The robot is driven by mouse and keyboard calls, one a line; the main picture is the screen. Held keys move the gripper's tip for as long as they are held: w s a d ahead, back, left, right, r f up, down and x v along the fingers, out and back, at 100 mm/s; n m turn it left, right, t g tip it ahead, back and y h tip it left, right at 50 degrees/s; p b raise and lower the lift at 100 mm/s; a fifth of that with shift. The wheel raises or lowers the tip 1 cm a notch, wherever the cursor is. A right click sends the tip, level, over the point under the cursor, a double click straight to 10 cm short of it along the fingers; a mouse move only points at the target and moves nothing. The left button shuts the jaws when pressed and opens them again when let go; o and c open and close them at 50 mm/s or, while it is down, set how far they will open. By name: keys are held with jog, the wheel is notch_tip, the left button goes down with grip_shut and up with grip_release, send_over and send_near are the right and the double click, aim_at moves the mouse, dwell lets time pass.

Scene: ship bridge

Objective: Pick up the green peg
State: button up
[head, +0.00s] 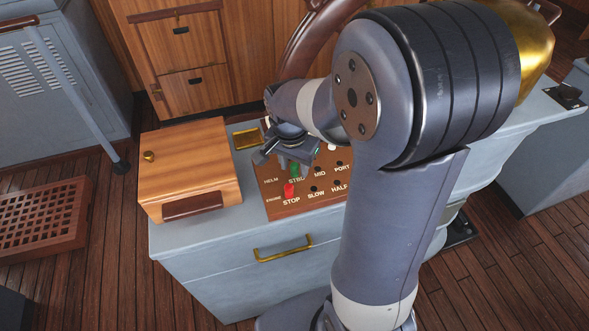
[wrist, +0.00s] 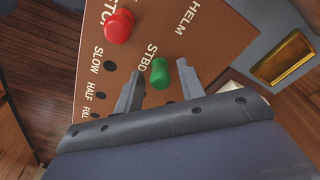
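The green peg (wrist: 159,73) stands in the brown peg board at the STBD label. In the head view the green peg (head: 295,170) is partly hidden by my gripper. My gripper (wrist: 160,82) is open, with one finger on either side of the green peg and a gap to each. In the head view my gripper (head: 281,157) is low over the board's upper left part. The brown board (head: 322,199) has HELM and ENGINE rows of labelled holes.
A red peg (head: 289,190) stands at STOP, near the green one; it also shows in the wrist view (wrist: 119,26). A wooden box (head: 188,160) sits left of the board. A brass plate (head: 247,138) lies behind it. My arm covers the right side.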

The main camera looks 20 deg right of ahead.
grip_shut()
